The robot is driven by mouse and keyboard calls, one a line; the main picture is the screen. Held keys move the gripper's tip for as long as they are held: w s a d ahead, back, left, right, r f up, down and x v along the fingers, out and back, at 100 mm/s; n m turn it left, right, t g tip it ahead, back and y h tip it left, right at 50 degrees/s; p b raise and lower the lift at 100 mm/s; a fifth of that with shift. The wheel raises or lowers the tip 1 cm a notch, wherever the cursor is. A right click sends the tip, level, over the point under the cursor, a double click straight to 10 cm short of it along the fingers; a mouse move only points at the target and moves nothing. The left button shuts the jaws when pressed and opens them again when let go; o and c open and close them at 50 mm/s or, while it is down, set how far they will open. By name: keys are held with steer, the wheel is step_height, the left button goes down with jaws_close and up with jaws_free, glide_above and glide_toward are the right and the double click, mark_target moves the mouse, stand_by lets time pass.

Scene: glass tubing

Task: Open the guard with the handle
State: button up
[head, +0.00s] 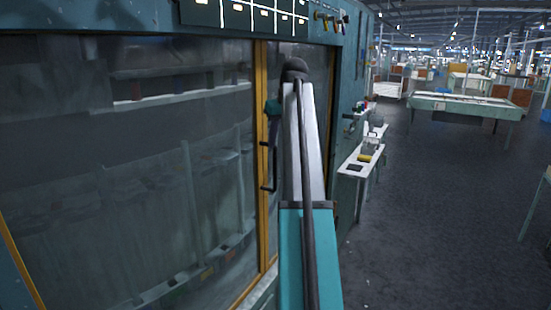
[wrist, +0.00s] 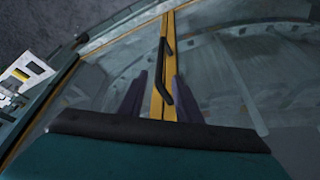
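The guard (head: 130,200) is a large see-through panel in a yellow frame on the left side of the head view. It looks closed, and it also shows in the wrist view (wrist: 215,85). Its black bar handle (head: 275,168) stands upright on the yellow frame post, just left of my arm. In the wrist view the handle (wrist: 161,65) lies ahead, between the lines of my two dark fingers. My gripper (wrist: 160,74) is open, with a finger on each side of the yellow post. I cannot tell whether they touch anything. In the head view my arm mostly hides the gripper.
A control panel (head: 245,14) is above the guard. A small white shelf (head: 360,163) with items juts out right of the machine. A green table (head: 465,106) stands farther back.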

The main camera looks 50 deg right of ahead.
steer(key=p+x, duration=0.2)
steer(key=x, duration=0.7)
steer(key=shift+f, duration=0.15)
jaws_close()
